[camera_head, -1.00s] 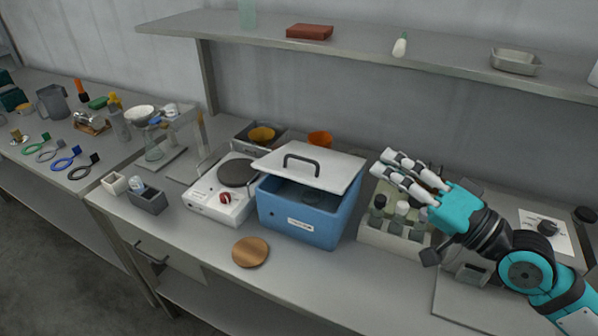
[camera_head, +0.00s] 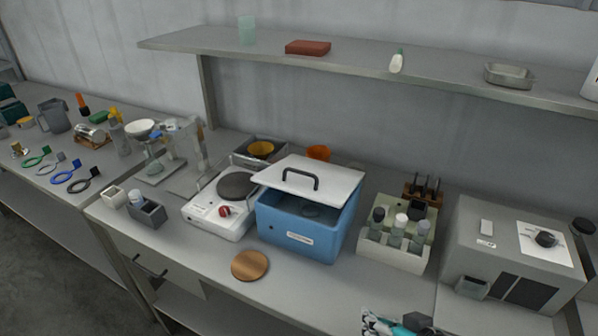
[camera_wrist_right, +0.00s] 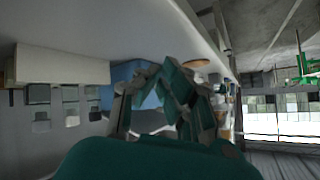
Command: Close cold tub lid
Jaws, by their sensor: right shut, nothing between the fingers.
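The cold tub (camera_head: 298,232) is a blue box with a white label on its front, standing on the bench in the head view. Its white lid (camera_head: 335,180) with a dark handle (camera_head: 301,176) sits raised towards the back, leaving a gap at the front through which the inside shows. My right gripper (camera_head: 372,322) is at the bottom edge of the head view, partly cut off, in front of the bench and apart from the tub. Its fingers are shut and empty in the right wrist view (camera_wrist_right: 165,85), with part of the blue tub (camera_wrist_right: 126,72) behind them. My left gripper is out of view.
A hotplate (camera_head: 212,222) stands close on the tub's left and a vial rack (camera_head: 394,254) on its right. A wooden disc (camera_head: 250,265) lies in front. A grey machine (camera_head: 512,250) is further right. A shelf (camera_head: 440,72) runs above the bench.

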